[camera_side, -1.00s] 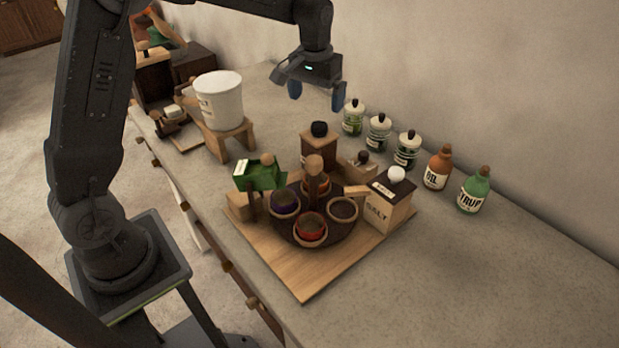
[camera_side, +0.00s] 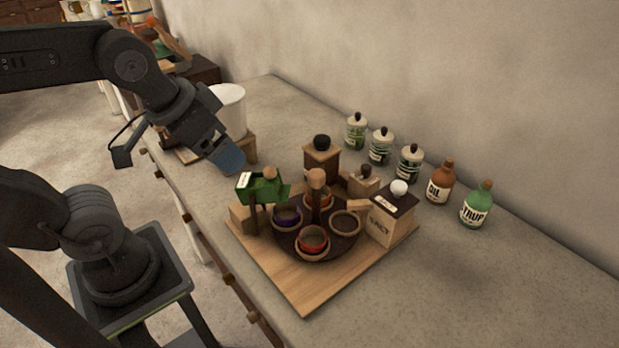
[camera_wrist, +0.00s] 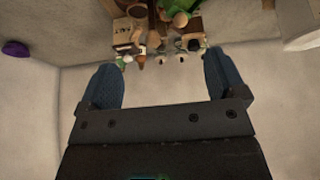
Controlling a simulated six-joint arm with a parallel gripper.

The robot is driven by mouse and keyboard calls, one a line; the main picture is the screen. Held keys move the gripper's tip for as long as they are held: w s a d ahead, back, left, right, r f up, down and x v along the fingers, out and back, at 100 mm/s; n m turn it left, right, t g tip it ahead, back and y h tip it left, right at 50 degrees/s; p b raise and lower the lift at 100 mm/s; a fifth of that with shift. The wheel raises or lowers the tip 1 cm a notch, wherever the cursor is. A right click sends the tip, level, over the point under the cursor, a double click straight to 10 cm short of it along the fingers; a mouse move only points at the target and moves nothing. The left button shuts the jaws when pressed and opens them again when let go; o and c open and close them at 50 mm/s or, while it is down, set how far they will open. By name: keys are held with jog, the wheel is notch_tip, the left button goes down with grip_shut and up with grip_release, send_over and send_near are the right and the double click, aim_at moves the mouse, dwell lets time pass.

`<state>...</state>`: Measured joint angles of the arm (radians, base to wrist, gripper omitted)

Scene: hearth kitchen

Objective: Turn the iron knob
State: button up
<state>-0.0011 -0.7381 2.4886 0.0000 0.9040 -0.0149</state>
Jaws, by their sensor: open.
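A dark round knob (camera_side: 322,142), the likeliest iron knob, sits on top of a small wooden box (camera_side: 321,164) at the back of the wooden board, in the side view. I cannot confirm its metal. My gripper (camera_side: 229,156) is left of this box, tilted down and to the right, in front of the white tub. Its blue fingers overlap in the side view. In the wrist view my gripper (camera_wrist: 163,82) has its two fingers wide apart with nothing between them. The cluster of kitchen things lies beyond the fingertips there, and I cannot make out the knob.
The wooden board (camera_side: 305,291) also carries a green box (camera_side: 257,187), a dark round tray with several bowls, and a salt box (camera_side: 383,221) with a white knob. Several jars and bottles line the wall. A white tub (camera_side: 231,108) stands behind my gripper. The counter's front right is clear.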

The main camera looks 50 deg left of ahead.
jog(key=w+r+n, duration=0.1)
jog(key=w, duration=0.1)
jog(key=w+r+n, duration=0.1)
jog(key=w, duration=0.1)
jog(key=w+a+r+n+g, duration=0.1)
jog(key=w+n, duration=0.1)
jog(key=shift+r, duration=0.15)
jog(key=c, duration=0.4)
jog(key=shift+o, duration=0.2)
jog(key=n+g, duration=0.5)
jog(key=n, duration=1.1)
send_over(322, 138)
notch_tip(322, 138, down, 5)
notch_tip(322, 138, down, 13)
jog(key=c, duration=0.9)
